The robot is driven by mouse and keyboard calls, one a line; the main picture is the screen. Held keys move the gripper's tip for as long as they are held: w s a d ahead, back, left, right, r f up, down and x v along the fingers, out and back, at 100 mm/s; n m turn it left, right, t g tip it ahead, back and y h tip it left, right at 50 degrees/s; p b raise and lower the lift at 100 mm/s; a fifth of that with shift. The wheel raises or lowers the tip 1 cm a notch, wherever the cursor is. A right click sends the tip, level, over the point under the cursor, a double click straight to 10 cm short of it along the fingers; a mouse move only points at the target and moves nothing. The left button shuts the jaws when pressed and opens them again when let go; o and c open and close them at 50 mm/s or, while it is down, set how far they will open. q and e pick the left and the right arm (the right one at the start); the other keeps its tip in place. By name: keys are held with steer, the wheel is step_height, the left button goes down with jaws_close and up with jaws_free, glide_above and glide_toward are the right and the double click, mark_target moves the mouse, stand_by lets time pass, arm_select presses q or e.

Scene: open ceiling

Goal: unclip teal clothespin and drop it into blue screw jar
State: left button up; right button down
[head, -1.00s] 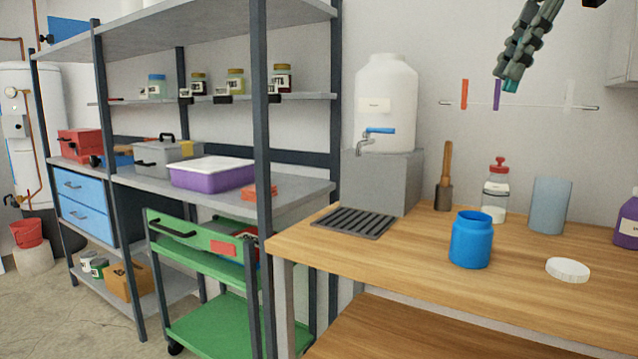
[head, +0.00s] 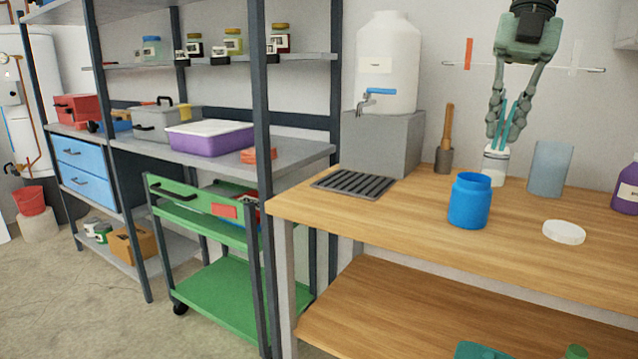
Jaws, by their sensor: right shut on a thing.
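The blue screw jar (head: 469,203) stands upright and open-topped on the wooden workbench. A white round lid (head: 564,232) lies on the bench to its right. My right gripper (head: 502,134) points downward and is shut on the teal clothespin (head: 504,112), a slim upright piece between its fingers. The clothespin is clear of the wall line. My left gripper is not in view.
An orange clothespin (head: 469,54) and a white one (head: 574,56) hang on the wall line (head: 550,68). A grey-blue container (head: 550,168), a purple bottle (head: 627,190) and a wooden-handled tool (head: 446,140) stand at the back. The bench front (head: 400,218) is clear.

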steer(key=s+a+f+n+t+h, duration=0.2)
steer(key=f+n+h, duration=0.2)
steer(key=f+n, duration=0.7)
steer(key=s+a+f+n+t+h, duration=0.15)
steer(key=f+n+h, duration=0.25)
steer(key=f+n, duration=0.75)
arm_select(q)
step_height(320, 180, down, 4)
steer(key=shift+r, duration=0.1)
arm_select(e)
steer(key=s+a+f+n+t+y, duration=0.1)
steer(key=s+a+f+n+y, duration=0.1)
steer(key=a+n, duration=0.4)
steer(key=s+a+f+n+t+y, duration=0.1)
steer(key=a+f+n, duration=0.4)
steer(key=n, duration=0.6)
steer(key=s+a+f+n+t+y, duration=0.2)
steer(key=s+a+n, duration=0.3)
steer(key=a+n, duration=0.3)
steer(key=shift+s+f+n+y, duration=0.35)
steer(key=shift+f+y, duration=0.35)
steer(key=shift+f, duration=0.2)
steer(key=shift+w+d+f, duration=0.1)
